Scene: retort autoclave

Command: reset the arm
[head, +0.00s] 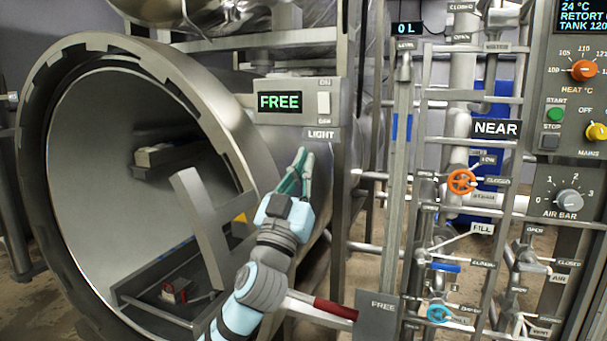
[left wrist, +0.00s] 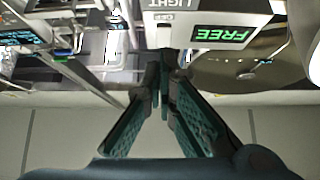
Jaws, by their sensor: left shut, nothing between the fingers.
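My left arm reaches up from the bottom of the head view. Its gripper (head: 303,153) has green fingers that come together at the tips, with nothing held. It is raised just below the light switch box (head: 324,132) and to the right of the autoclave's round opening. In the left wrist view the fingers (left wrist: 163,58) converge at the tips and are empty, and the box's green FREE display (left wrist: 222,33) shows upside down beyond them. My right gripper is in neither view.
The open autoclave vessel (head: 208,92) fills the left, with a small red item (head: 174,292) on a rack inside. A red-handled lever (head: 335,309) lies beside my forearm. Pipes with an orange valve wheel (head: 461,181) and a blue one (head: 437,313) stand at right, beside the control panel (head: 573,150).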

